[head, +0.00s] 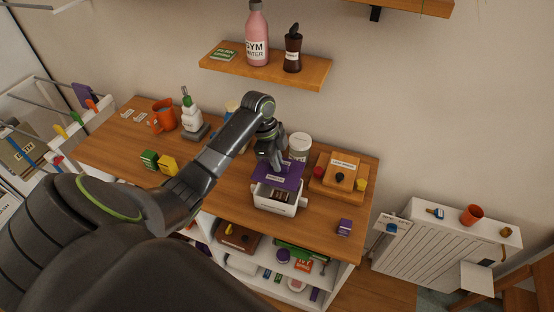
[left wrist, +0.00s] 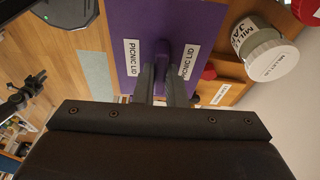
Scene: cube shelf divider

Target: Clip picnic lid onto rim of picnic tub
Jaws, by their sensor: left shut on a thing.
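The purple picnic lid (head: 288,178) is in my left gripper (head: 274,168), which is shut on the handle at its middle. The lid's labels also show in the left wrist view, where the lid (left wrist: 125,25) fills the upper middle and the gripper (left wrist: 160,75) pinches its purple grip. In the head view the lid is above the white picnic tub (head: 275,205), covering its back part. The tub's open front shows something brown inside. Whether lid and rim touch is not clear.
A lidded jar (head: 299,147) stands behind the lid, also in the left wrist view (left wrist: 268,58). A wooden box (head: 338,174) with a red item is to the right. A small purple box (head: 344,228) lies at the right front. Green and yellow boxes (head: 158,161) sit left.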

